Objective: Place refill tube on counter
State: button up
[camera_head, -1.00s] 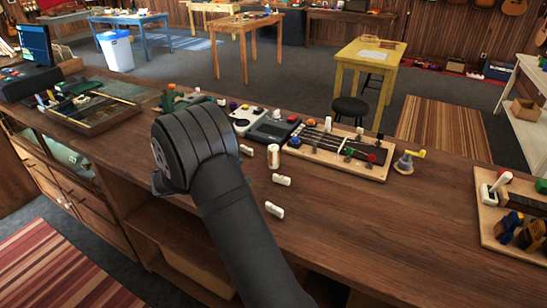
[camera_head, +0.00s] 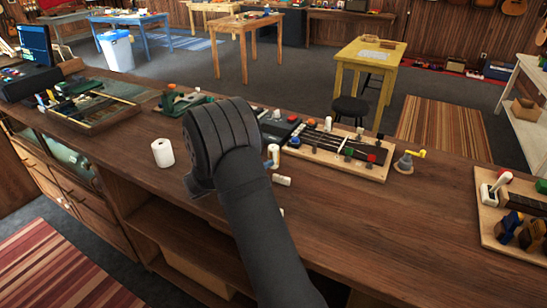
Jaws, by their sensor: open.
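The wooden counter (camera_head: 370,225) runs across the view. Small white tube-like pieces lie on it: one (camera_head: 281,180) beside my arm and another (camera_head: 281,212) mostly hidden by it. A small upright white cylinder (camera_head: 275,151) with a blue part in front of it stands just right of my arm. I cannot tell which piece is the refill tube. My dark arm fills the middle, and my gripper's fingers are hidden behind it.
A white roll (camera_head: 162,152) stands left of my arm. A fretboard on a wooden board (camera_head: 345,158), a yellow-handled clamp-like tool (camera_head: 407,162) and a tool rack (camera_head: 513,215) stand to the right. A framed tray (camera_head: 95,110) lies at left. The front right counter is clear.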

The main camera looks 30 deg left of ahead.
aim_at(273, 153)
jog(key=shift+x, duration=2.75)
jog(key=c, duration=1.1)
jog(key=shift+r, duration=0.15)
